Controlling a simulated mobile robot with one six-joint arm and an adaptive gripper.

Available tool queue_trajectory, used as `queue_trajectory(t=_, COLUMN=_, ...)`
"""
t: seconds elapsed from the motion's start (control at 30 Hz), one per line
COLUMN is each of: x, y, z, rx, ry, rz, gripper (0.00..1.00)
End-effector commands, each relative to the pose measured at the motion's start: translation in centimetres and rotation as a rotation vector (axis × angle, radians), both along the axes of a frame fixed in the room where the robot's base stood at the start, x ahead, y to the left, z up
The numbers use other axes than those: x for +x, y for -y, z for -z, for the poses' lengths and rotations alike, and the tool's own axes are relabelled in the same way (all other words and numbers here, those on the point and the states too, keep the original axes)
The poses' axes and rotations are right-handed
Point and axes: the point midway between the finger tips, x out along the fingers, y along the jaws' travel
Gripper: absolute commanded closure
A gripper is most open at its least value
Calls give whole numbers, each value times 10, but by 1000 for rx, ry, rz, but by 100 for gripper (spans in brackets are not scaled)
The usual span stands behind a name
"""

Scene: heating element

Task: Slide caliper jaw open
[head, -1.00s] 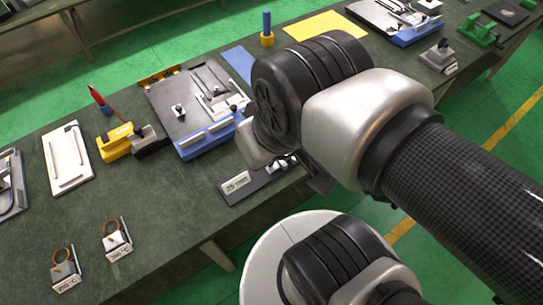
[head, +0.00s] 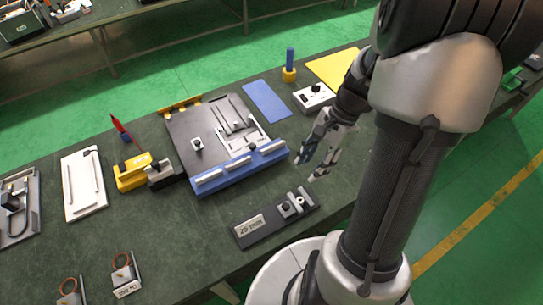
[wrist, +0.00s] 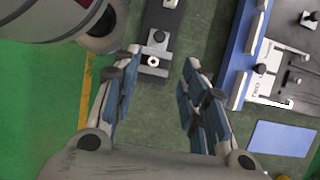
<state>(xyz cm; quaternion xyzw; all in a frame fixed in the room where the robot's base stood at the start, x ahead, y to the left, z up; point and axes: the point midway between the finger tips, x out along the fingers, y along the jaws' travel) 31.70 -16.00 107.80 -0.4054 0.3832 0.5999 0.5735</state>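A dark board with a blue front edge (head: 192,152) lies mid-bench. On it are grey L-shaped bars like a caliper (head: 232,118) and a small dark knob (head: 252,146); I cannot tell for sure which part is the jaw. A black bar labelled 25 mm (head: 268,227), with small blocks and a round stud at its right end, lies in front of the board. My gripper (head: 309,167) is open and empty, right of the board and beyond the bar's right end. In the wrist view my gripper (wrist: 162,58) has its fingers spread, with the bar's stud end (wrist: 154,66) seen between them.
A white box with a black knob (head: 313,97), a blue mat (head: 266,100) and a blue peg in a yellow base (head: 290,66) stand behind my gripper. A yellow and black clamp-like tool (head: 133,175) sits left of the board. Bare bench lies left of the bar.

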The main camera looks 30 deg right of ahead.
Motion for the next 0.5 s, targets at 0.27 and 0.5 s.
queue_trajectory(t=0.27, x=-2, y=-10, z=31, rx=10, ry=-10, rz=15, gripper=60)
queue_trajectory(t=0.5, x=-2, y=-30, z=81, rx=10, ry=-11, rz=14, gripper=60)
